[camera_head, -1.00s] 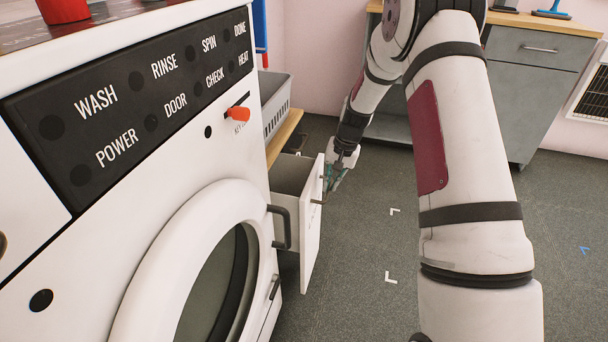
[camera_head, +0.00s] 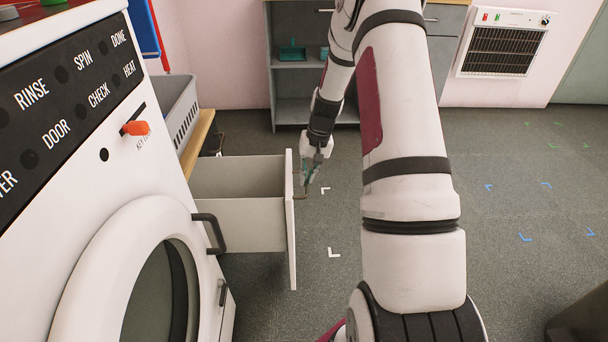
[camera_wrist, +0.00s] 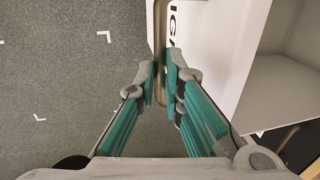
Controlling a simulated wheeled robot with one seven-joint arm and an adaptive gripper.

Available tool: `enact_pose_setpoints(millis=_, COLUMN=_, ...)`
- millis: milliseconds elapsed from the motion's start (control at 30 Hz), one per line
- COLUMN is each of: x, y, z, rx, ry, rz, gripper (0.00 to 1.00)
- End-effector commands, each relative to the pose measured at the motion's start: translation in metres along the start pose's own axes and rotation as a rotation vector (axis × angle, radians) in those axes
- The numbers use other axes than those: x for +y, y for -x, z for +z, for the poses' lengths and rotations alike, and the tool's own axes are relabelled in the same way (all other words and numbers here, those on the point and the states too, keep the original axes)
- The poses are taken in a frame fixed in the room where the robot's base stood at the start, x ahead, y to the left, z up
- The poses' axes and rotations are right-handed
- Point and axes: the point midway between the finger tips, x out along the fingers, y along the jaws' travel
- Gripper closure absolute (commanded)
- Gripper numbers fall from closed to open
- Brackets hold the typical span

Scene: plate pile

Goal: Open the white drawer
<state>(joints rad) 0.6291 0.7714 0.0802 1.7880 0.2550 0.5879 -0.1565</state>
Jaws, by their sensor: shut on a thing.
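The white drawer (camera_head: 291,222) stands far out of the unit beyond the washing machine, in the middle of the head view. Its inside looks empty. Its front panel also shows in the wrist view (camera_wrist: 215,50), with part of some dark lettering on it. My gripper (camera_head: 308,178) is at the outer face of the drawer front. Its teal-padded fingers are shut on the drawer handle (camera_wrist: 160,45), a thin bar that runs between the fingertips (camera_wrist: 162,82). Part of the handle is hidden by the fingers.
The washing machine (camera_head: 75,215) with its round door and door handle (camera_head: 212,232) fills the left. A grey basket (camera_head: 178,112) stands on a wooden top behind it. A grey cabinet (camera_head: 300,85) is at the back. The floor (camera_head: 500,240) on the right is mostly clear.

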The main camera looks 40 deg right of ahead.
Motion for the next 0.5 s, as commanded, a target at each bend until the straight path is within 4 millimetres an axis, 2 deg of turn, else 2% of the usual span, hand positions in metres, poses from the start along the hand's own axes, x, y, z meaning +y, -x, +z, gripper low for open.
enact_pose_setpoints(millis=100, x=0.0004, y=-0.0006, z=0.0002, rx=-0.001, ry=0.000, rz=0.001, gripper=1.00)
enact_pose_setpoints(millis=133, x=0.0004, y=-0.0006, z=0.0002, rx=-0.001, ry=0.000, rz=0.001, gripper=0.89)
enact_pose_setpoints(millis=200, x=0.0003, y=-0.0006, z=0.0001, rx=-0.001, ry=0.000, rz=0.001, gripper=0.73)
enact_pose_setpoints(millis=233, x=0.0002, y=-0.0006, z=0.0001, rx=-0.001, ry=0.000, rz=0.001, gripper=0.70)
enact_pose_setpoints(millis=500, x=-0.0002, y=0.0001, z=-0.0002, rx=0.000, ry=0.000, rz=0.000, gripper=0.70)
